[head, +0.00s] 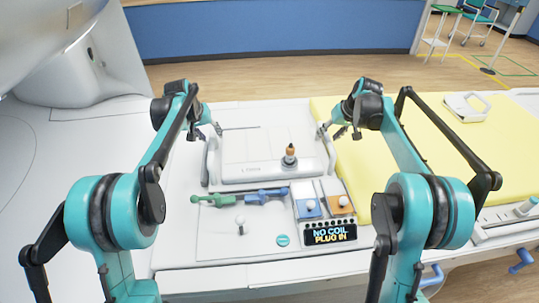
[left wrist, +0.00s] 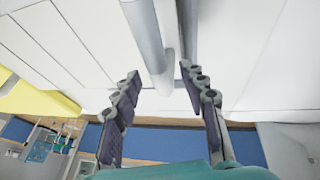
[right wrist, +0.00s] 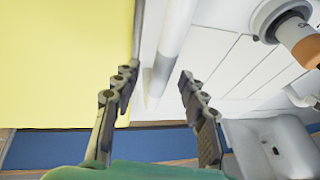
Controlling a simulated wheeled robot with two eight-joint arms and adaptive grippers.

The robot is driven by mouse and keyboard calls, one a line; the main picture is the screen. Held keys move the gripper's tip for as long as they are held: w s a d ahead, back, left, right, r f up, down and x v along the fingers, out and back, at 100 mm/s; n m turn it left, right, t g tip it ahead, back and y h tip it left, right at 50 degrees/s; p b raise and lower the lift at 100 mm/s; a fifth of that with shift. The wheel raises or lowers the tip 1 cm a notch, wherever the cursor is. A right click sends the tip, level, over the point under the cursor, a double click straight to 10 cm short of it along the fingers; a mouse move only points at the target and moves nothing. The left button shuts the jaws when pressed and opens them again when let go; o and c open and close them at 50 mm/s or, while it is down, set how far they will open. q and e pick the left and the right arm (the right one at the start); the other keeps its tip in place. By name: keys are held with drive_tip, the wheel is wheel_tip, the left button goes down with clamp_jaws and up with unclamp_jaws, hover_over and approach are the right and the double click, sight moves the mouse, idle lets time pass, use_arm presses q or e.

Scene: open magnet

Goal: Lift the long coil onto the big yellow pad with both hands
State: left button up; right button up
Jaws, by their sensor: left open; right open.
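The long coil (head: 250,173) is a white flat panel with a raised rail along each side, lying on the white table in the head view. The big yellow pad (head: 428,150) lies to its right. My left gripper (head: 214,131) is open at the coil's left rail. In the left wrist view, the rail (left wrist: 150,45) runs between the spread fingers (left wrist: 160,88). My right gripper (head: 324,131) is open at the right rail. In the right wrist view, that rail (right wrist: 170,45) shows between the open fingers (right wrist: 157,88). Whether any finger touches a rail cannot be told.
An orange-topped plug (head: 290,152) stands at the coil's front right. Green (head: 212,201) and blue (head: 266,196) connectors lie in front, beside a panel reading "NO COIL PLUG IN" (head: 331,234). A white handled object (head: 466,107) rests on the pad's far side. Most of the pad is clear.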

use_arm(q)
drive_tip(key=shift+x, duration=1.2)
use_arm(e)
drive_tip(key=shift+x, duration=1.25)
use_arm(q)
clamp_jaws()
use_arm(e)
clamp_jaws()
drive_tip(key=shift+r, duration=0.15)
